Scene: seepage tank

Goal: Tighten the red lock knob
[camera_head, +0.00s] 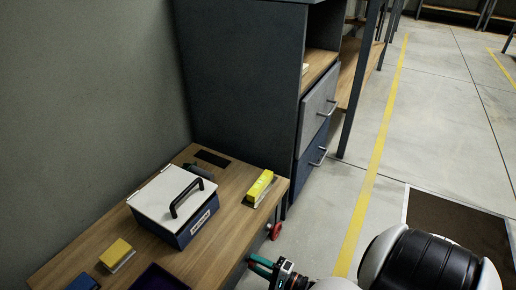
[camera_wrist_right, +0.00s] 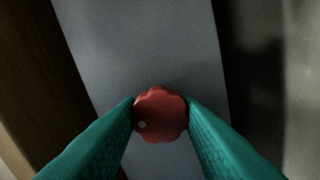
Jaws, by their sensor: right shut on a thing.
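A red scalloped knob (camera_wrist_right: 162,115) with a small white dot sits against a grey panel in the right wrist view. My right gripper's two teal fingers (camera_wrist_right: 161,108) are shut on its left and right sides. In the head view my right gripper (camera_head: 257,265) is low in the picture, at the table's right side, pointing left; the knob between its fingers cannot be made out there. A red round part (camera_head: 275,231) shows on the table's side, a little above and right of the fingers. My left gripper is out of view.
The wooden table (camera_head: 232,215) holds a blue box with a white lid (camera_head: 163,193) and black handle, a yellow block (camera_head: 260,185) and another yellow block (camera_head: 116,252). A dark cabinet with drawers (camera_head: 318,105) stands behind. Open floor (camera_head: 440,130) lies to the right.

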